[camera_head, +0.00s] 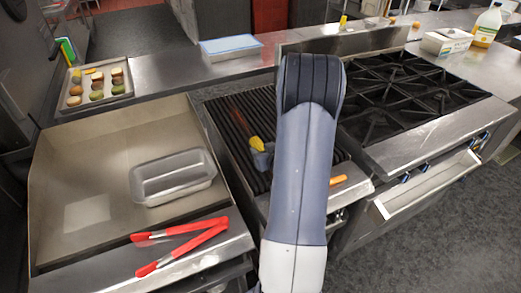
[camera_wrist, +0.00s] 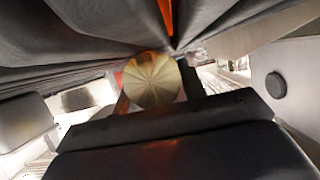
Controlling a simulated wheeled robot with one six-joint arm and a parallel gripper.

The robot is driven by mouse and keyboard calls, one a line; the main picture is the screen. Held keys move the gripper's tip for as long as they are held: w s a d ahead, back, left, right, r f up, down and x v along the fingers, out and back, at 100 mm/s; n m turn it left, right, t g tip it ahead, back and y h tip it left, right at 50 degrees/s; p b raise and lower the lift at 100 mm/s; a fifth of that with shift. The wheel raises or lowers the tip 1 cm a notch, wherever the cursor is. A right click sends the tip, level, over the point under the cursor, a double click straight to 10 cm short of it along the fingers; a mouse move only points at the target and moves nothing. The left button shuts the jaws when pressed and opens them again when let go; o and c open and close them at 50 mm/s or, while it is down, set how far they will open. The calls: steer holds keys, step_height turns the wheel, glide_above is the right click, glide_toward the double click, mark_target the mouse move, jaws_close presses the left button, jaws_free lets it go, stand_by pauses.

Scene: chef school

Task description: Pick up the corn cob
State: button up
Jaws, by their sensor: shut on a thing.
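The yellow corn cob (camera_head: 257,144) shows at the end of my gripper (camera_head: 262,156) in the head view, over the dark grill grate. My gripper is shut on it. In the wrist view, a round pale-yellow end with radial lines, apparently the corn cob (camera_wrist: 152,80), sits close beyond the dark gripper body. My arm covers part of the grill in the head view. I cannot tell how far the cob is above the grate.
An orange item (camera_head: 338,181) lies by the grill's front edge. A tray of food (camera_head: 95,85) stands back left. Burners (camera_head: 400,95) are at right.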

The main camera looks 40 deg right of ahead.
mark_target(262, 147)
steer(key=shift+r, duration=0.1)
step_height(262, 147, up, 10)
steer(key=shift+f+p, duration=0.1)
steer(key=shift+p, duration=0.25)
steer(key=shift+w, duration=0.1)
stand_by(0.3)
